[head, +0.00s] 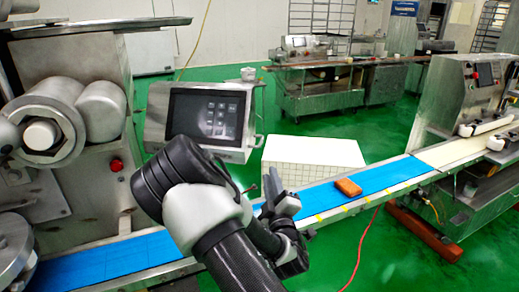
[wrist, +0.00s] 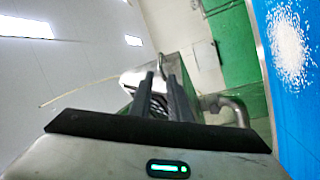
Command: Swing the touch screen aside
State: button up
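The touch screen (head: 212,117) is a grey metal box with a dark display, beside the large machine in the head view. It faces me, with a small handle on its right edge. My arm crosses in front of its lower part and hides some of it. My gripper (head: 272,186) is below and to the right of the screen, apart from it in the picture, above the blue belt. In the wrist view, the two dark fingers of my gripper (wrist: 162,75) stand apart with a narrow gap. I see nothing clearly held between them.
A white-topped box (head: 314,153) stands behind the belt. The large machine (head: 62,150) fills the left.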

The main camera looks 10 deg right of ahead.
aim_at(261, 141)
jog(key=shift+n, duration=0.3)
jog(key=w+r, duration=0.1)
jog(key=w, duration=0.4)
jog(key=w+r, duration=0.1)
jog(key=w, duration=0.5)
jog(key=w+r, duration=0.1)
jog(key=w, duration=0.5)
jog(key=shift+r, duration=0.3)
grip_shut()
